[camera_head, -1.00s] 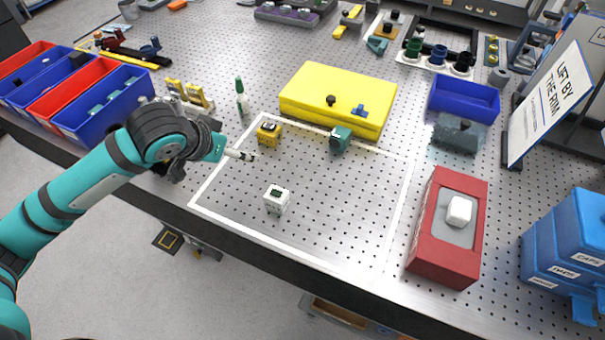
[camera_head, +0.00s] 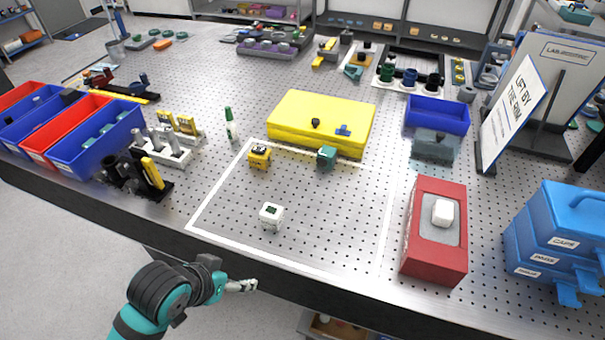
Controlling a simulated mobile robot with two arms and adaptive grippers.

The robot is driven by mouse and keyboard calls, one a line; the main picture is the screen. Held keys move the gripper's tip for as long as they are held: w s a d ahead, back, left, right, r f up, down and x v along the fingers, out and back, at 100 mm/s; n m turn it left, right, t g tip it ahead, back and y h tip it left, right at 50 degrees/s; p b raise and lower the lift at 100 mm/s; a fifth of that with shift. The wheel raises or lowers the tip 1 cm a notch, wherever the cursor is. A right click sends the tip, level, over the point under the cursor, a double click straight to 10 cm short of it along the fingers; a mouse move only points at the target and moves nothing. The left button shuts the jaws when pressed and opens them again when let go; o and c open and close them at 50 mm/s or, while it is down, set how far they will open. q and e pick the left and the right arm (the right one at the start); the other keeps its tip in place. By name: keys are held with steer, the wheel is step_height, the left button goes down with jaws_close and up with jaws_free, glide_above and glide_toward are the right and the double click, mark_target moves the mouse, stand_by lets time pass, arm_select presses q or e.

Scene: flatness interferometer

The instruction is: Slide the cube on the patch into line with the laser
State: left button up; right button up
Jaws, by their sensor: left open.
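A small white cube (camera_head: 271,216) with a dark green top stands inside the white-outlined patch (camera_head: 386,232) on the perforated table, toward the patch's front. A small yellow device (camera_head: 259,156) with a dark top stands at the patch's back left. A small teal block (camera_head: 327,158) stands at its back right, by the yellow case. I cannot tell which of these is the laser, and no beam shows. My left gripper (camera_head: 252,286) is open and empty, in front of the table's front edge, apart from the cube. My right gripper is not in view.
A yellow case (camera_head: 318,118) stands behind the patch. A red box (camera_head: 425,255) with a white piece (camera_head: 443,212) on its grey inset is to the right. Tool holders (camera_head: 170,154) and bins (camera_head: 95,145) fill the left. The patch's middle is clear.

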arm_select(q)
steer(key=s+a+f+n+g+y, duration=0.2)
steer(key=s+a+f, duration=0.3)
steer(key=s+f, duration=0.4)
steer(key=s+a+f+g, duration=0.1)
steer(key=s+f, duration=0.3)
steer(key=f, duration=1)
steer(key=s+f+g, duration=0.1)
steer(key=s+f, duration=0.3)
steer(key=f, duration=1)
steer(key=s+a+f, duration=0.3)
steer(key=s+f, duration=0.7)
steer(key=s, duration=0.3)
steer(key=shift+f+g+y, duration=0.15)
steer(key=shift+g+y, duration=0.25)
